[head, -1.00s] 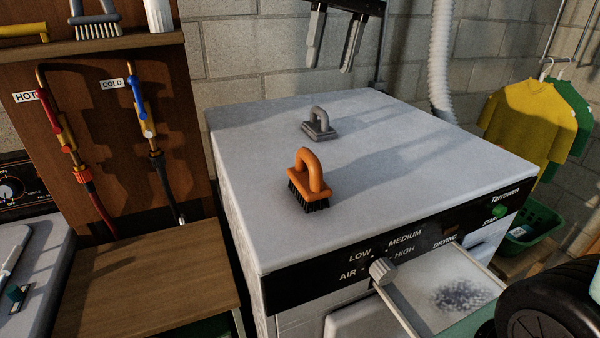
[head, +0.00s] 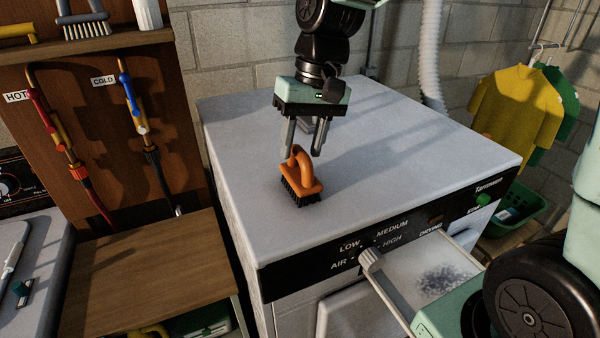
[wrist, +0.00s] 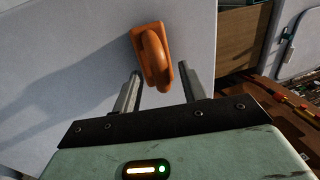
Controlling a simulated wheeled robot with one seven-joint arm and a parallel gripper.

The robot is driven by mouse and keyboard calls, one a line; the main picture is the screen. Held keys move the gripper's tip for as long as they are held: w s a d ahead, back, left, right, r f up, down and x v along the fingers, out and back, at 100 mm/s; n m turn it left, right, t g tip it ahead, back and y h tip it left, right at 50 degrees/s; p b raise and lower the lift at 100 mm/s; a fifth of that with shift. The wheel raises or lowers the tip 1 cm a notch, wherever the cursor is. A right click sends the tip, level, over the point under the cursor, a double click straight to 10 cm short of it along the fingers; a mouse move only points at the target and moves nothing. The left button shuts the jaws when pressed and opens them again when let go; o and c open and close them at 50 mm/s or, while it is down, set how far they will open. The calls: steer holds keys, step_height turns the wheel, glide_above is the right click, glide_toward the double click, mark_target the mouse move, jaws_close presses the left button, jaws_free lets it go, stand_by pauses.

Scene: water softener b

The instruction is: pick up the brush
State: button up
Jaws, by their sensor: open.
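An orange brush (head: 304,180) with a looped handle and black bristles stands bristles-down on the white dryer top (head: 400,165). My gripper (head: 305,152) points down just above and behind it in the head view, its two fingers apart. In the wrist view the orange brush (wrist: 152,55) lies just beyond the open fingertips (wrist: 160,75), roughly in line with the gap between them. Nothing is held.
The dryer's front panel has a knob (head: 370,260), and an open drawer (head: 440,270) sticks out below it. A wooden cabinet (head: 140,270) stands at the left. Shirts (head: 517,103) hang at the right. The dryer top around the brush is clear.

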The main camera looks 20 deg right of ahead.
steer(key=shift+a+f, duration=0.25)
steer(key=shift+f, duration=0.95)
jaws_close()
steer(key=shift+r, duration=0.1)
step_height(320, 180, up, 10)
steer(key=shift+f+b, duration=0.1)
steer(key=shift+b, duration=0.95)
